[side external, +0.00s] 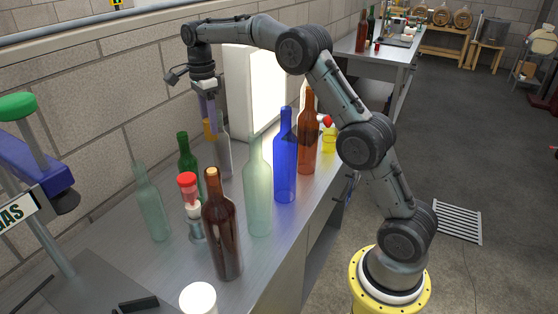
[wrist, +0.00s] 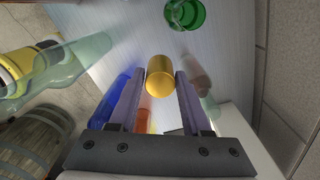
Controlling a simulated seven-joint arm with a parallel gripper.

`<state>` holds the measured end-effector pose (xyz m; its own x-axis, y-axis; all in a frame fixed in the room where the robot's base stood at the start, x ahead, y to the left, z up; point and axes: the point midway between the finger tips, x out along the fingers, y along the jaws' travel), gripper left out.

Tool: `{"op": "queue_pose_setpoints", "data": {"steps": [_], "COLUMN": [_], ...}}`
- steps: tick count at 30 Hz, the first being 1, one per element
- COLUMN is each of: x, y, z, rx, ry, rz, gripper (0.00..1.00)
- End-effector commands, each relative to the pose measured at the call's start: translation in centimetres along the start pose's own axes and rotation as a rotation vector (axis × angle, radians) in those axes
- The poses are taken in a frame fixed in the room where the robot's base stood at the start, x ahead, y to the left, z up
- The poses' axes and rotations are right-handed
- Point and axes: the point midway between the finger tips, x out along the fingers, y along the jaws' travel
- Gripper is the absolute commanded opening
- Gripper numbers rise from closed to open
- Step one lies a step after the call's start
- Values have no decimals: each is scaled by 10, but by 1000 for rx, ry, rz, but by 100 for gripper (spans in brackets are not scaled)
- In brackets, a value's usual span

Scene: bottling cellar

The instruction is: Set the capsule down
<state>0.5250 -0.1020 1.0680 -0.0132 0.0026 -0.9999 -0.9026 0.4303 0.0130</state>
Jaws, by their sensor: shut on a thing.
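A gold capsule (wrist: 160,76) sits between the fingertips of my gripper (wrist: 160,92) in the wrist view. The gripper is shut on it. In the side view my gripper (side external: 208,122) points down, with the capsule (side external: 209,130) at its fingertips. They are among the bottles at the back of the bench, close to a clear bottle (side external: 223,155) and behind a green bottle (side external: 187,158). The picture does not show clearly whether the capsule touches the clear bottle.
Several other bottles crowd the bench (side external: 130,245): a pale green one (side external: 258,195), a blue one (side external: 285,165) and a brown one (side external: 222,235) among them. A red-topped item (side external: 188,182) stands between them. A lit white panel (side external: 262,90) stands behind.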

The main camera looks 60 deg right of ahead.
Motion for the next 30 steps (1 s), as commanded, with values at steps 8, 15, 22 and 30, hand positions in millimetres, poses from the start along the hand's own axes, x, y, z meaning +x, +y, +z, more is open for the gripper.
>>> {"op": "queue_pose_setpoints", "data": {"steps": [8,15,22,30], "x": [52,90,110,148], "y": [-46,-59,-58,-58], "z": [-123,-218,-264,-270], "rx": [168,281,333,340], "ry": [-3,-5,-6,-6], "rz": [-1,-8,-12,-8], "gripper": [35,35,35,35]}}
